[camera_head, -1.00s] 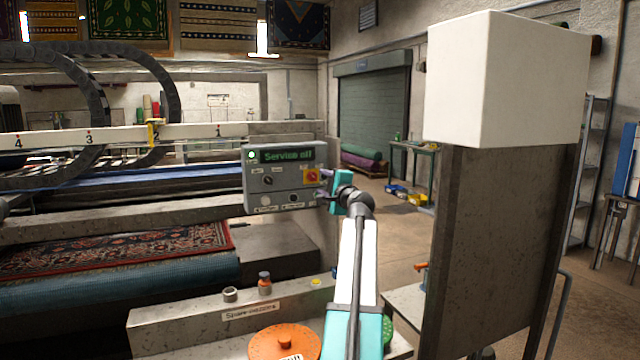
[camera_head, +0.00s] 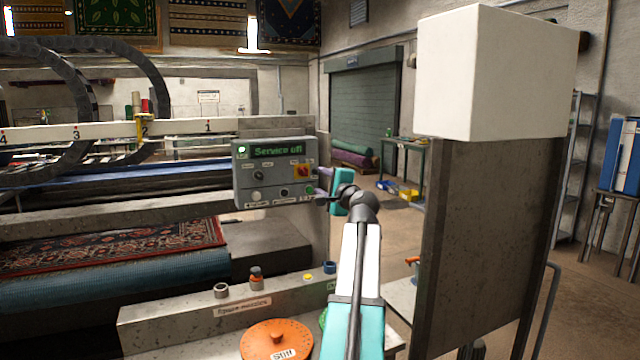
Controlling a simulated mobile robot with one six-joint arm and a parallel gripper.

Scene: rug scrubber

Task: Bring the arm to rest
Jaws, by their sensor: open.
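My arm, white and teal with a dark wrist joint, reaches from the bottom middle toward the right side of a grey control panel. My gripper (camera_head: 322,191) is open at the panel's right edge, small in view and partly hidden by my wrist. I see nothing held in it. The control panel (camera_head: 275,182) has a lit green lamp, a screen reading "Service off", a red switch on yellow, knobs and a green button. Whether my gripper touches the panel I cannot tell.
A tall dark post with a white block (camera_head: 497,75) stands close on the right. A patterned rug (camera_head: 120,247) lies on the machine at left. Open floor shows behind.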

